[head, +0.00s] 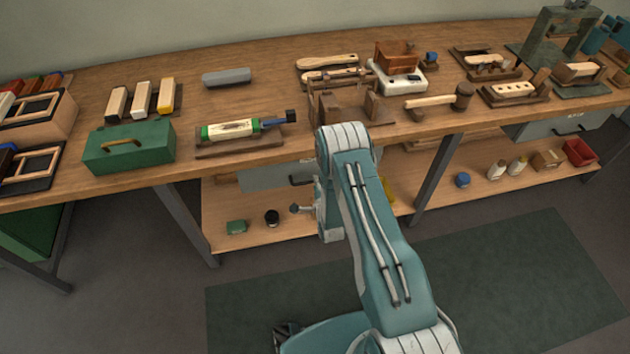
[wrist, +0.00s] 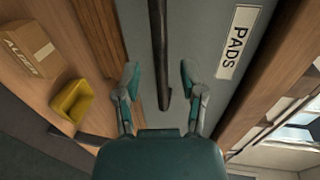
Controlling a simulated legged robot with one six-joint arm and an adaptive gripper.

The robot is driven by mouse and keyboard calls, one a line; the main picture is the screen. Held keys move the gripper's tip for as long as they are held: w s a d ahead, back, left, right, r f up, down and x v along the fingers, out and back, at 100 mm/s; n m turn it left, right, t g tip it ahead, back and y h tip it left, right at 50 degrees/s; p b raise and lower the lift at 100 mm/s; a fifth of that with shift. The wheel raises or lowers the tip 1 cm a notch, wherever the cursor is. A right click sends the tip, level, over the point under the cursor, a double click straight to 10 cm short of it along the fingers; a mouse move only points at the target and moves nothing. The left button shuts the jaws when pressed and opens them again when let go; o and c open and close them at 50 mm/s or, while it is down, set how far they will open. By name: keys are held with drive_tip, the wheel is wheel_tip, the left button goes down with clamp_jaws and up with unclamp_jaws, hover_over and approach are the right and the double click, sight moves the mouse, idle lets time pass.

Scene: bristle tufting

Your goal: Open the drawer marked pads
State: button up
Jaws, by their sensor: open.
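The drawer marked PADS (wrist: 205,25) has a grey front that fills the middle of the wrist view, with a white label (wrist: 238,42) reading PADS. Its dark bar handle (wrist: 158,50) runs down the picture between the two fingers of my gripper (wrist: 160,88). The gripper is open, one finger on each side of the handle, with gaps showing; contact cannot be told. In the head view a grey drawer front (head: 265,178) shows under the bench top, flush as far as I can see. My arm hides part of it and most of the gripper.
The wooden bench top (head: 240,100) above carries a green box (head: 130,147), a glue tube on a tray and several tools. The lower shelf (head: 255,232) holds small containers. In the wrist view a yellow bin (wrist: 72,102) and a cardboard box (wrist: 28,50) are at left.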

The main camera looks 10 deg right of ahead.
drive_tip(key=shift+x, duration=1.05)
clamp_jaws()
drive_tip(key=shift+s+f, duration=0.1)
